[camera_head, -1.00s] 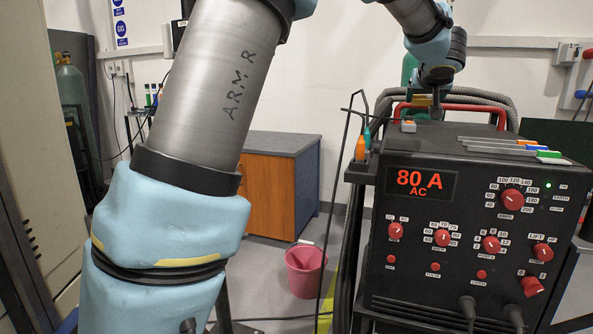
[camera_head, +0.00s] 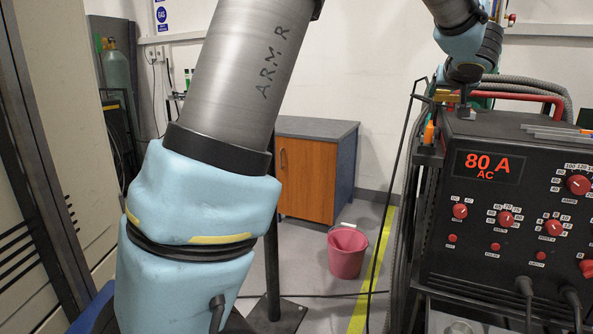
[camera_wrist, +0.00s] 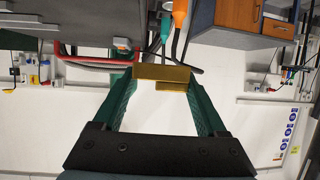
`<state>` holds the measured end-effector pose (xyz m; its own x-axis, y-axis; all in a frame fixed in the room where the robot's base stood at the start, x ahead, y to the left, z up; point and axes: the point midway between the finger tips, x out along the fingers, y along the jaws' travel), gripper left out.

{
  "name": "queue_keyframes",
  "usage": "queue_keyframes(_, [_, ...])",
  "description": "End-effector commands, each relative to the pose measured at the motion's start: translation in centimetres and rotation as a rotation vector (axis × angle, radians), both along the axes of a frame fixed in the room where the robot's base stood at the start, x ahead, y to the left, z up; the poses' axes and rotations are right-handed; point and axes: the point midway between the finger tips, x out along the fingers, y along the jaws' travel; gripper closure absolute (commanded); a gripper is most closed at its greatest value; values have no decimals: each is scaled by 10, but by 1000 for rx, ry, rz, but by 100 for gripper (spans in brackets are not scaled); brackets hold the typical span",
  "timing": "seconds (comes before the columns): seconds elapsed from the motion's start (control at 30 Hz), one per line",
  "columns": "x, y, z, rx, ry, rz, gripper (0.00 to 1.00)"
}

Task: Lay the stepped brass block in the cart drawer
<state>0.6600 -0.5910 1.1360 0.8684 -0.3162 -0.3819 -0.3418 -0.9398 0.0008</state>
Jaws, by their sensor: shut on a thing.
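The stepped brass block (camera_wrist: 165,76) is held across the tips of my gripper's green fingers (camera_wrist: 160,82) in the wrist view; it looks clear of other surfaces there. In the head view a small gold piece of the block (camera_head: 445,96) shows beside my gripper (camera_head: 462,94), above the back left of the black welder. The fingers are mostly hidden there. At the bottom edge of the head view, a grey surface (camera_head: 455,326) shows below the welder. I cannot tell if it is the cart drawer.
The welder (camera_head: 470,215) with its red "80 A" display stands at right, with a red handle (camera_head: 530,96) and hoses behind.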

Motion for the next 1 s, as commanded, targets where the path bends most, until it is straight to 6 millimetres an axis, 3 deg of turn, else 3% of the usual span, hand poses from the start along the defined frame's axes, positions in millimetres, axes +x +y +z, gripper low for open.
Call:
queue_keyframes(0.17, [-3,23,-24,4,1,61,94])
queue_keyframes(0.37, [-8,66,-68,7,2,182,94])
queue_keyframes(0.57, [-16,139,-142,14,4,383,94])
queue_keyframes(1.0, [-34,317,-318,18,2,885,94])
